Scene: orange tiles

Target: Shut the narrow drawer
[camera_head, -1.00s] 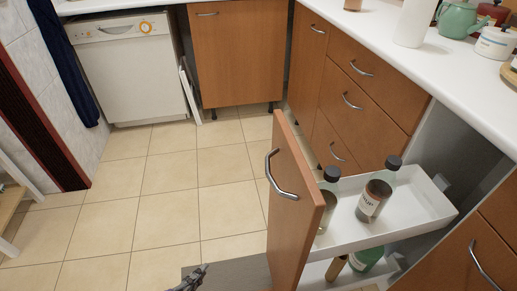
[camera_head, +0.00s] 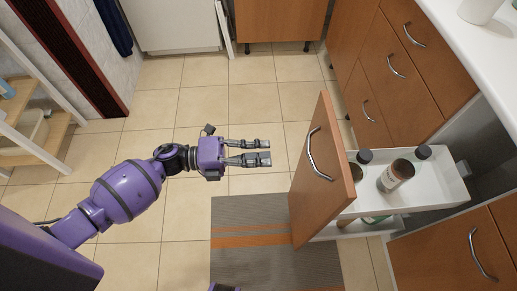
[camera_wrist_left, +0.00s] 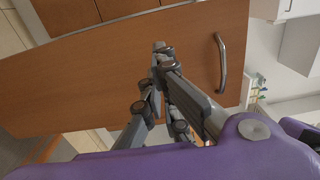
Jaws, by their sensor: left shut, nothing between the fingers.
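The narrow drawer stands pulled out at the right of the head view, its tall wooden front (camera_head: 322,178) well clear of the cabinet row. A curved metal handle (camera_head: 315,155) is on that front. Behind it, a white upper tray (camera_head: 440,180) holds bottles, and part of a lower tray shows beneath. My left gripper (camera_head: 268,151) is shut and empty, to the left of the drawer front with a gap between them. In the left wrist view its fingers (camera_wrist_left: 160,55) show before a wooden front with a handle (camera_wrist_left: 221,62). My right gripper is not identifiable.
A grey mat with orange stripes (camera_head: 240,240) lies on the tiled floor below the drawer front. Closed drawers (camera_head: 400,65) stand behind, and another cabinet front (camera_head: 460,250) is at the lower right. A wooden-stepped white rack (camera_head: 45,140) stands at the left.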

